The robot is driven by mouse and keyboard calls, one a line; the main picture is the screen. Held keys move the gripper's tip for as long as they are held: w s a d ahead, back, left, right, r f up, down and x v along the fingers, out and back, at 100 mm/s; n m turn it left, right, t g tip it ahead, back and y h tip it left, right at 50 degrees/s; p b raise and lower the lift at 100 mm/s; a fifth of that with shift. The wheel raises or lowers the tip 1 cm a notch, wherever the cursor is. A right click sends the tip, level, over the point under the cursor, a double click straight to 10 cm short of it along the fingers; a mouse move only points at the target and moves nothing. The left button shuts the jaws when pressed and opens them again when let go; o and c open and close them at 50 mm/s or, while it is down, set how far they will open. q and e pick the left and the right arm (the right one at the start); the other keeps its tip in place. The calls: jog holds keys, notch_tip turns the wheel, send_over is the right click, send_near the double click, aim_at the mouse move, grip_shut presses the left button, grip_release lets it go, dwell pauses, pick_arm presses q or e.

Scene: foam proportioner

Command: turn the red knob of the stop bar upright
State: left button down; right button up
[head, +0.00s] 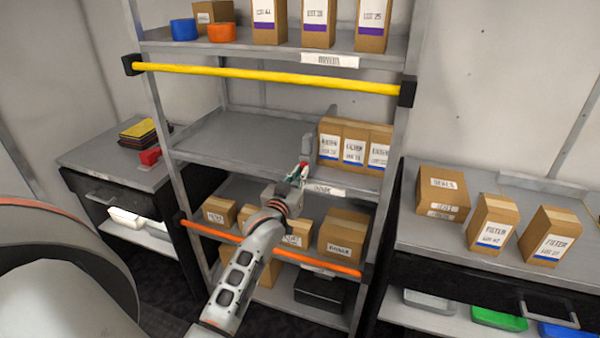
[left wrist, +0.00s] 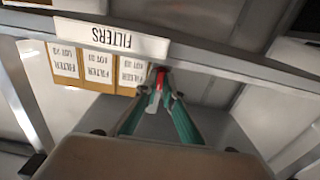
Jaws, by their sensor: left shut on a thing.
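The red knob (head: 303,167) is at the front edge of the rack's middle shelf, left of the boxes there. A short grey upright piece (head: 308,148), perhaps part of the stop bar, stands just above it. My left gripper (head: 298,176) reaches in from the front and is shut on the knob, hiding much of it. In the left wrist view, the red knob (left wrist: 160,77) shows between the tips of the green fingers (left wrist: 159,98), below the shelf edge in the picture. I cannot tell how far the knob is turned. My right gripper is not in view.
A yellow bar (head: 270,76) crosses the rack above my gripper and an orange bar (head: 270,250) crosses below, behind my arm. Labelled boxes (head: 353,145) stand right of the gripper. The middle shelf's left part (head: 235,140) is bare. Side benches flank the rack.

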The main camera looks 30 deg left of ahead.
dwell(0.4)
pick_arm(q)
jog(key=c, duration=2.4)
grip_release()
jog(key=shift+c, duration=0.2)
jog(key=v, duration=1.2)
